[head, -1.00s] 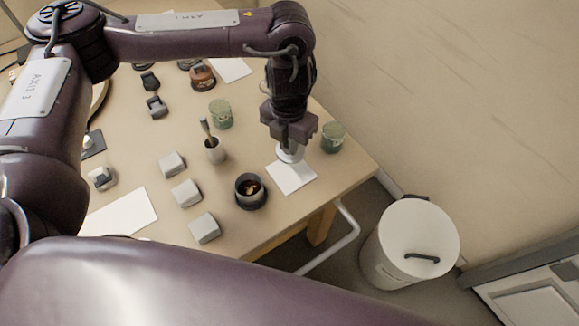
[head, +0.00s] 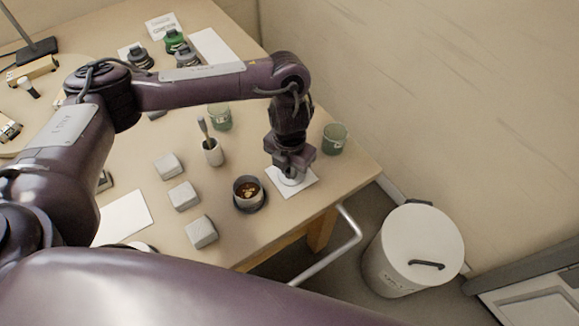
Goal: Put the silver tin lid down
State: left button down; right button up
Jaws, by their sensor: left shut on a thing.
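My left gripper (head: 291,172) points straight down at the right front part of the bench. It is shut on the silver tin lid (head: 291,181), which shows as a pale round rim under the fingers. The lid is over a white sheet (head: 308,179); I cannot tell whether it touches the sheet. The fingers hide most of the lid. An open dark tin (head: 248,199) with brown contents stands just left of the sheet. My right gripper is not in view.
A green glass (head: 335,138) stands close behind the gripper on the right, and another (head: 220,117) farther back. A white cup (head: 213,152) holds a brush or spoon. Several grey blocks (head: 184,196) stand at left. A white bin (head: 412,250) stands on the floor right of the bench.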

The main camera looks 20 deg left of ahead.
pick_arm(q)
jog(key=shift+f, duration=0.25)
jog(key=c, duration=1.4)
grip_release()
jog(key=shift+c, duration=0.2)
jog(key=shift+r, duration=0.1)
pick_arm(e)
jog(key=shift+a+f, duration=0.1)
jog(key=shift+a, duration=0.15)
